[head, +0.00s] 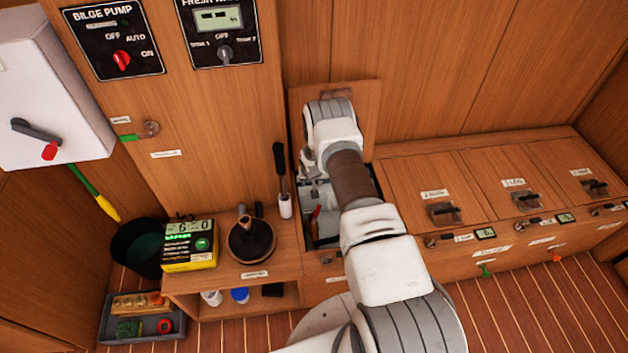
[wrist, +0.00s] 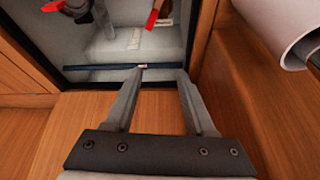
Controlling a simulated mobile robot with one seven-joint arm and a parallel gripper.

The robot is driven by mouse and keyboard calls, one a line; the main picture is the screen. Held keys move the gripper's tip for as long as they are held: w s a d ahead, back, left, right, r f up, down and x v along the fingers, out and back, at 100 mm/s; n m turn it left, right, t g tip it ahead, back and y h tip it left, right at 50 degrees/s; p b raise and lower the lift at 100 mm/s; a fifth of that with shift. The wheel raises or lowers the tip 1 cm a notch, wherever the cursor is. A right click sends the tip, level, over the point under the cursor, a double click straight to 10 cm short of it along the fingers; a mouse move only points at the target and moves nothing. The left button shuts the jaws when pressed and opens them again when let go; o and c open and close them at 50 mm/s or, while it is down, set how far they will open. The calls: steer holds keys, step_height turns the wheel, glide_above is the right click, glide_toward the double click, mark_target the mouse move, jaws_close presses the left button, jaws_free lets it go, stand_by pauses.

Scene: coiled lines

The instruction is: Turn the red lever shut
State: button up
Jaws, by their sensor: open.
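In the wrist view, a red lever (wrist: 154,13) stands in an open grey compartment, cut off by the top edge. A second red piece (wrist: 54,6), beside a dark fitting, shows at the top left corner. My gripper (wrist: 161,71) is open and empty. Its fingertips are by a dark blue bar or rim (wrist: 100,67), short of the red lever and apart from it. In the head view, a small red lever (head: 317,211) shows inside the open bin, partly behind my arm. My fingers are largely hidden there.
A raised wooden lid (head: 362,105) stands behind the bin. Closed lids (head: 420,182) lie to the right. A tool in a white holder (head: 284,200) is close left of the bin.

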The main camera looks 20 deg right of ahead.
step_height(320, 180, up, 7)
steer(key=s+n+b, duration=0.1)
steer(key=s+b, duration=0.1)
steer(key=b, duration=0.2)
steer(key=shift+s+b, duration=0.3)
steer(key=shift+f, duration=0.1)
